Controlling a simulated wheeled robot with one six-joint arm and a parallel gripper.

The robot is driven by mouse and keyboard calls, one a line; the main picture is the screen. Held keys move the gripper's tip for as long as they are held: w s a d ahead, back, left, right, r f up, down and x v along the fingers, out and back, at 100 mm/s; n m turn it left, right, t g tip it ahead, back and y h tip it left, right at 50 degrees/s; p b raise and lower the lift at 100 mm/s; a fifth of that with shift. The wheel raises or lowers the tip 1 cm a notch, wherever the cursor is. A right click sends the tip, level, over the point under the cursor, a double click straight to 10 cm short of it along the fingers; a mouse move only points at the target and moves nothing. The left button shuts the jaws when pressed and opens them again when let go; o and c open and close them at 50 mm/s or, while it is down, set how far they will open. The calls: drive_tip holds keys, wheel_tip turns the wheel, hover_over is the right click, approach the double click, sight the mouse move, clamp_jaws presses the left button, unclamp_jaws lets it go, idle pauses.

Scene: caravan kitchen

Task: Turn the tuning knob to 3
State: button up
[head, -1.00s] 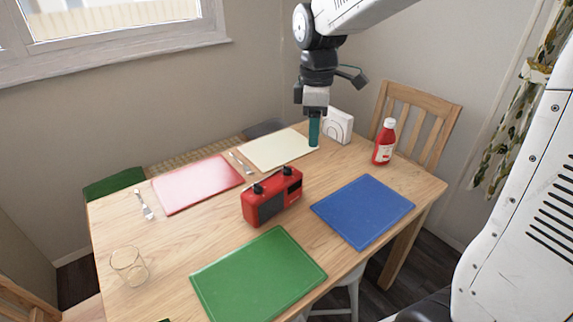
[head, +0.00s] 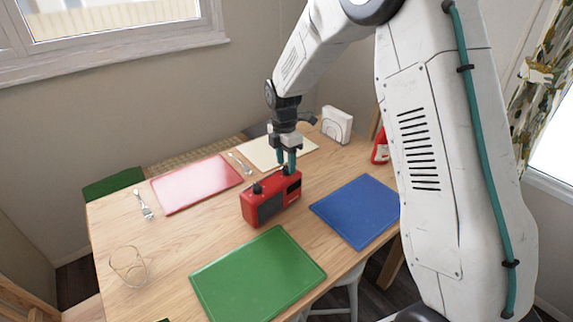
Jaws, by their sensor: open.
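A red radio (head: 270,201) with a dark front grille stands upright on the wooden table, near its middle. A dark knob (head: 257,188) shows on the left of its top. A second knob, on the right of the top, is at least partly hidden by my gripper. My gripper (head: 287,171) points down over the right end of the radio's top, its two teal fingers apart. I cannot tell whether the fingers touch the radio or stand around the right knob. No numbers on the radio can be read.
Green (head: 256,275), blue (head: 357,211), red (head: 196,183) and cream (head: 262,152) placemats lie around the radio. A glass (head: 128,266) stands front left. A white napkin holder (head: 336,124) stands at the back, and a red bottle (head: 380,148) is partly hidden by my arm.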

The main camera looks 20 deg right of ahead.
drive_tip(key=shift+s+f, duration=0.1)
drive_tip(key=shift+f, duration=0.65)
drive_tip(key=c, duration=1)
